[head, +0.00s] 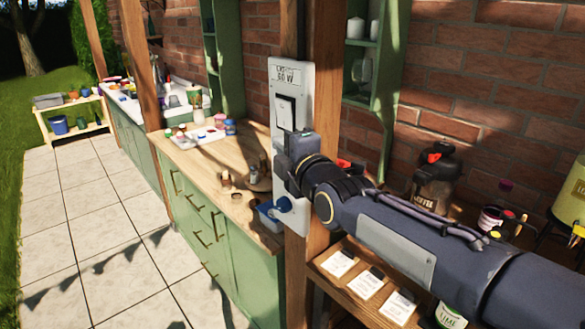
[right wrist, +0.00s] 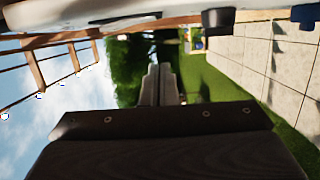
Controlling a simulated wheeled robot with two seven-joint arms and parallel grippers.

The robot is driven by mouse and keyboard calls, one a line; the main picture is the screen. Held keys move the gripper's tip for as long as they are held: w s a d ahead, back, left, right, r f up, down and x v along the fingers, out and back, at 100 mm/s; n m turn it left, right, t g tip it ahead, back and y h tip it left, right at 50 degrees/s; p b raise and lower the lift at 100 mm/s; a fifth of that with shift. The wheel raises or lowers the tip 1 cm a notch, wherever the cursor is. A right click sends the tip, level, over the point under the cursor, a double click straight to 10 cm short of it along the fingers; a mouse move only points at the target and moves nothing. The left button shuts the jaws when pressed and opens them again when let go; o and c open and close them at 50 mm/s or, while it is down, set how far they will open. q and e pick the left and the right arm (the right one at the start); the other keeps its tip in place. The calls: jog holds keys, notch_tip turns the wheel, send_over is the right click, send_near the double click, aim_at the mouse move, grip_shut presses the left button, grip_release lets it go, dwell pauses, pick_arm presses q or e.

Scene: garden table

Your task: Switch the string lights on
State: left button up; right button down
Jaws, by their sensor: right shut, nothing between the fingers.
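A tall white switch panel (head: 306,78) is fixed to a wooden post in the head view. My right gripper (head: 290,152) is in front of the panel, below the switch plate, and hides the panel's middle. In the right wrist view its fingers (right wrist: 156,85) are together and empty. The panel's pale edge (right wrist: 110,10) runs along the top there, with a dark block (right wrist: 218,20) sticking out. Touching cannot be told. My left gripper is out of view.
A wooden counter (head: 190,158) with green drawers stands left of the post. A shelf with seed cards (head: 367,284) and a dark jar (head: 432,180) are on the right, close to my arm. A wooden frame with small bulbs (right wrist: 40,95) shows against the sky.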

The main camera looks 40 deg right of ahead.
jog(key=s+a+b, duration=0.1)
jog(key=s, duration=0.4)
jog(key=shift+s+a, duration=0.3)
jog(key=shift+s, duration=0.1)
